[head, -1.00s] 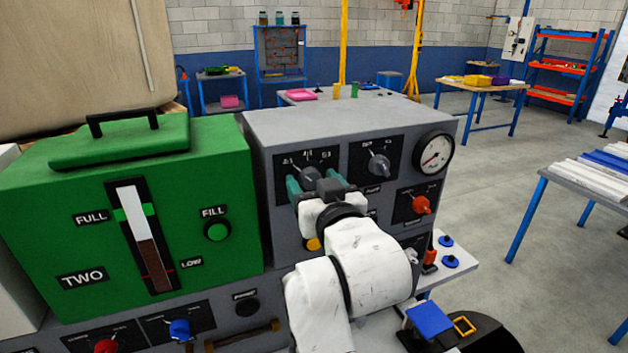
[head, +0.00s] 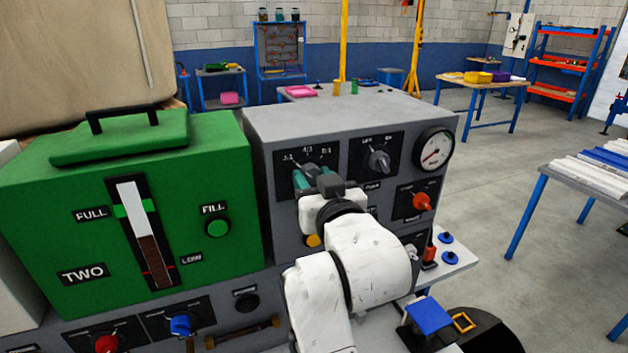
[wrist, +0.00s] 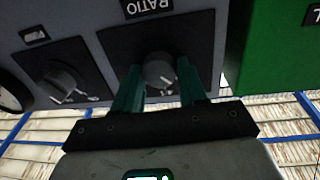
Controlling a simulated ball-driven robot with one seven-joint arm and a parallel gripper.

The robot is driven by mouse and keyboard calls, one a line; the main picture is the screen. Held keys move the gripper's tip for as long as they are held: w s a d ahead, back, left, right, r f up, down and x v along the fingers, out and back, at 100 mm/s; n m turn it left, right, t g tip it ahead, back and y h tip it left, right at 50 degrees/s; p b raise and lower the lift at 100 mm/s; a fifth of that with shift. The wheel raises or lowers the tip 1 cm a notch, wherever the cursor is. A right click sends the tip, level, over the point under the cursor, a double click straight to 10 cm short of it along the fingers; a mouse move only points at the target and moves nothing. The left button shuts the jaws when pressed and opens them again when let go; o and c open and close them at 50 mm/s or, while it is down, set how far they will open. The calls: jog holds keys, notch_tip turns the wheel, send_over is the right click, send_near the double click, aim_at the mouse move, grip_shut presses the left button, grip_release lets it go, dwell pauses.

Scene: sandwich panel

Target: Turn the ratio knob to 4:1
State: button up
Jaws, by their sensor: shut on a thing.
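The ratio knob (head: 312,168) is a dark grey round knob on a black plate at the upper left of the grey panel's front. It also shows in the wrist view (wrist: 159,72) below the upside-down RATIO label (wrist: 148,7). My gripper (head: 313,178) is at the knob, its teal fingers one on each side of it, shut on it. In the wrist view my gripper (wrist: 159,80) has the knob between its fingertips. Ratio marks, one reading like 4:1, show above the knob. The fingers partly hide the knob, and I cannot tell which mark it points to.
A second grey knob (head: 379,160), a gauge (head: 434,148) and a red knob (head: 421,202) are to the right on the panel. A green tank (head: 60,215) stands close on the left. A yellow button (head: 313,241) is just below my gripper.

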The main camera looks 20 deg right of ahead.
jog(key=shift+m, duration=0.3)
jog(key=m+b, duration=0.2)
jog(key=m, duration=0.1)
jog(key=shift+d+r+m+g+y+b, duration=0.15)
jog(key=shift+m+b, duration=0.2)
jog(key=shift+m, duration=0.85)
jog(key=shift+a+f+m+g+y+b, duration=0.15)
jog(key=shift+m+b, duration=0.2)
jog(key=shift+m, duration=0.85)
jog(key=shift+d+r, duration=0.1)
jog(key=o, duration=1.1)
jog(key=shift+c, duration=0.2)
jog(key=s+b, duration=0.2)
jog(key=s, duration=0.8)
jog(key=shift+s+a+r, duration=0.25)
jog(key=shift+s+a, duration=0.05)
jog(key=shift+s, duration=0.1)
